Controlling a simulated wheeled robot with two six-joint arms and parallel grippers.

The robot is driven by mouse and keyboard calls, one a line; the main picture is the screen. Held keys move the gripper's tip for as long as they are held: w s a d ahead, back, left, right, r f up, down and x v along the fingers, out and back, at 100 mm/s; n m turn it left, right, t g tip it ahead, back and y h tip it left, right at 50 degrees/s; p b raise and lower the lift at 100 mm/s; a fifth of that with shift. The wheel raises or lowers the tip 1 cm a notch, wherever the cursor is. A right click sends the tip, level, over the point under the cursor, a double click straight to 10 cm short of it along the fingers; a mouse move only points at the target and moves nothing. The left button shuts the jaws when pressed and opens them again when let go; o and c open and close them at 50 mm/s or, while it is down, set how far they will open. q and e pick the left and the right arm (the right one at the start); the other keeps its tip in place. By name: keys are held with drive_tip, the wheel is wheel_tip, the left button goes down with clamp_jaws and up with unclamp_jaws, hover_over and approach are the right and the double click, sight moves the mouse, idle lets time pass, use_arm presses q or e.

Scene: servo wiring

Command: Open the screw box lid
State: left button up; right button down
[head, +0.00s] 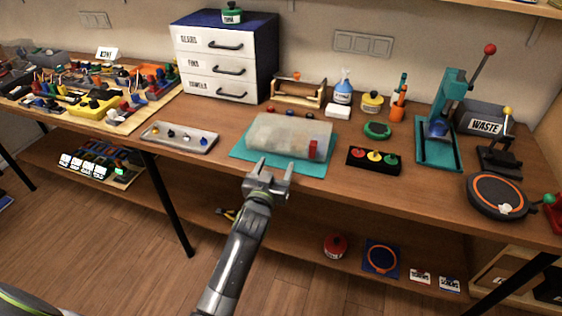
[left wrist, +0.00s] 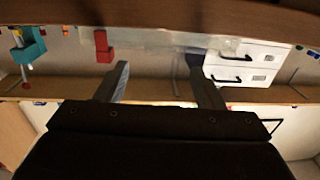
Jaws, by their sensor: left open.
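A translucent whitish box (head: 278,134) with a closed-looking lid lies on a teal mat (head: 312,168) at the middle of the bench. A red block-like catch (head: 313,149) is on its front right side. The catch also shows in the left wrist view (left wrist: 103,46), with the pale box (left wrist: 165,41) beside it. My left gripper (head: 274,172) is in front of the box near the bench's front edge, fingers apart and empty. Its open fingers also show in the left wrist view (left wrist: 160,78), apart from the box and catch. My right gripper is out of view.
A grey tray (head: 180,137) lies left of the mat. A black holder with coloured buttons (head: 373,159) stands close on the right. A drawer cabinet (head: 222,57) stands behind. A teal press (head: 438,128) is farther right. A lower shelf (head: 300,233) runs below the bench.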

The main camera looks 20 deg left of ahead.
use_arm(q)
drive_tip(key=w+b, duration=0.3)
drive_tip(key=w, duration=0.2)
drive_tip(key=shift+a+f, duration=0.1)
drive_tip(key=shift+f, duration=0.05)
drive_tip(key=shift+w, duration=0.65)
clamp_jaws()
drive_tip(key=shift+r, duration=0.25)
